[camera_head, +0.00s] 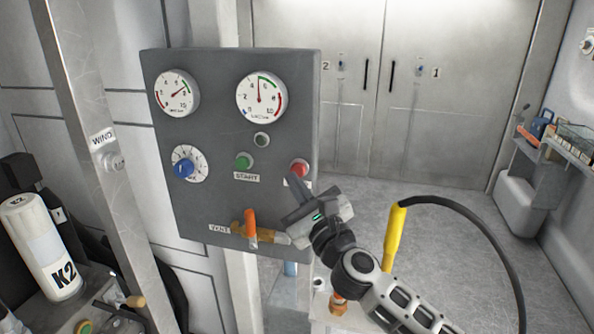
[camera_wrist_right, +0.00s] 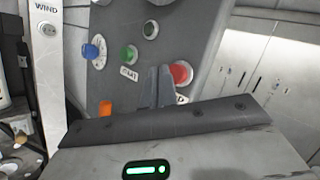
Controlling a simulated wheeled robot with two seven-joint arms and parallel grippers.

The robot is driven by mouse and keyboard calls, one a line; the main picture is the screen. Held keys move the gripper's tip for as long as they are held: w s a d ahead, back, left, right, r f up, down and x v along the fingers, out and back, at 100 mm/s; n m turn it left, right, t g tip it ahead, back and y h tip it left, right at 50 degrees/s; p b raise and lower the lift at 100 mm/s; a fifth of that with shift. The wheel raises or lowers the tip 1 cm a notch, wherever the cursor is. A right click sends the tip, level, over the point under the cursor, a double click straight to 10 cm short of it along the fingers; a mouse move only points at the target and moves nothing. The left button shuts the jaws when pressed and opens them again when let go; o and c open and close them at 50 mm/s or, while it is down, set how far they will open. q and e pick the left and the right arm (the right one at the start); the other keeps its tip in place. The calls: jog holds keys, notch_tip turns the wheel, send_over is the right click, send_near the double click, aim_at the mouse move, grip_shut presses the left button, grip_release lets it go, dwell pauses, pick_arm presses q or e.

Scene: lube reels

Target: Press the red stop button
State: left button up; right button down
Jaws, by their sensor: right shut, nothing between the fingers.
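The red stop button (camera_head: 299,168) is on the right side of a grey control panel (camera_head: 215,215), right of the green start button (camera_head: 244,162). My right gripper (camera_head: 296,184) is shut and empty, with its fingertips just below the red button in the head view. In the right wrist view the shut fingers (camera_wrist_right: 157,86) point up at the panel, just left of the red button (camera_wrist_right: 181,73). The label under the red button is partly hidden by the fingers. I cannot tell whether the fingers touch the button. My left gripper is not in view.
The panel also has two gauges (camera_head: 262,96), a blue knob (camera_head: 184,168) and an orange valve handle (camera_head: 250,226) close to my right gripper. A K2 canister (camera_head: 40,246) stands at the left. Open floor (camera_head: 450,240) lies to the right.

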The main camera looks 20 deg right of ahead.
jog(key=shift+s+a+p, duration=0.4)
jog(key=shift+s+a, duration=0.35)
jog(key=shift+s, duration=0.3)
jog(key=shift+s+a+p, duration=0.4)
jog(key=shift+s+a, duration=0.3)
jog(key=shift+s, duration=0.35)
